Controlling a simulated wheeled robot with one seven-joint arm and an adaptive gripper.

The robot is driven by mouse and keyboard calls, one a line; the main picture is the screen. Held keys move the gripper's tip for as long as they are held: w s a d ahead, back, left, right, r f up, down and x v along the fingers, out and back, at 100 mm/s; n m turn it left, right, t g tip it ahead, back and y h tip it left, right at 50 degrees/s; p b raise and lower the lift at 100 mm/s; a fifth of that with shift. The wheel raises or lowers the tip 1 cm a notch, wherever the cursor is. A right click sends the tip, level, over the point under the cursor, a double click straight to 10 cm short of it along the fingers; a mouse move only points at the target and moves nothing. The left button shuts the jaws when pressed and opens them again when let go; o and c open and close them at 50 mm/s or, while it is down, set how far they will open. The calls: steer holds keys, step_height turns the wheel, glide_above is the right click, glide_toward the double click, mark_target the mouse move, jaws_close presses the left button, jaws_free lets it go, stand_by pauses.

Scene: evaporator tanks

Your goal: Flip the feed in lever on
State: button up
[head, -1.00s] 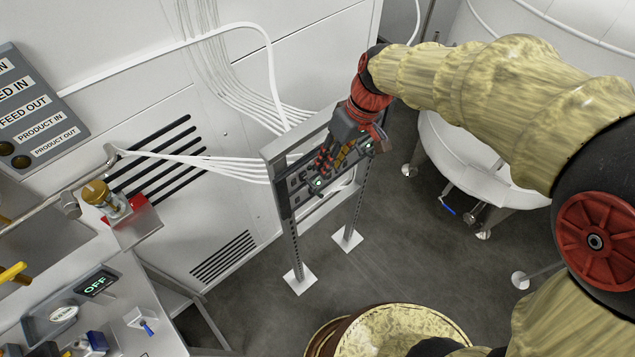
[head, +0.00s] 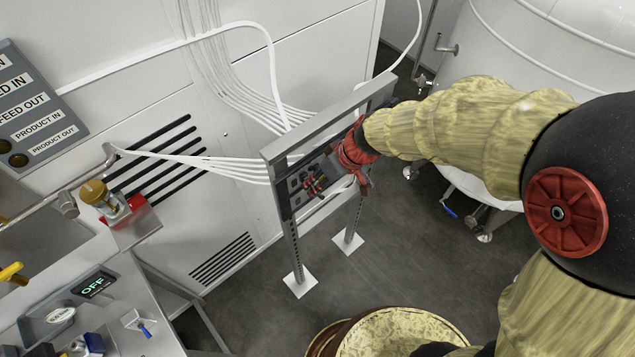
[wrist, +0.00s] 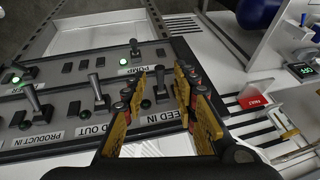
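The lever panel (wrist: 62,112) fills much of the wrist view, with its labels upside down. The feed in lever (wrist: 160,84) stands up behind the "FEED IN" label (wrist: 167,118). My gripper (wrist: 162,76) is open, with one yellow finger on each side of this lever. I cannot tell whether a finger touches it. The feed out lever (wrist: 98,90) is just left of the fingers, and the product in lever (wrist: 34,100) is farther left. In the head view my gripper (head: 316,184) is at the panel's front, and my wrist hides part of the panel.
The pump lever (wrist: 135,47) stands behind the feed in lever, beside a lit green lamp (wrist: 123,62). The panel hangs in a grey metal stand (head: 330,118). White cables (head: 225,165) run behind it. A control desk (head: 140,295) is at lower left.

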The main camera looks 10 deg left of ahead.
steer(key=shift+a+f, duration=0.15)
steer(key=shift+f, duration=0.2)
steer(key=shift+c, duration=0.4)
jaws_close()
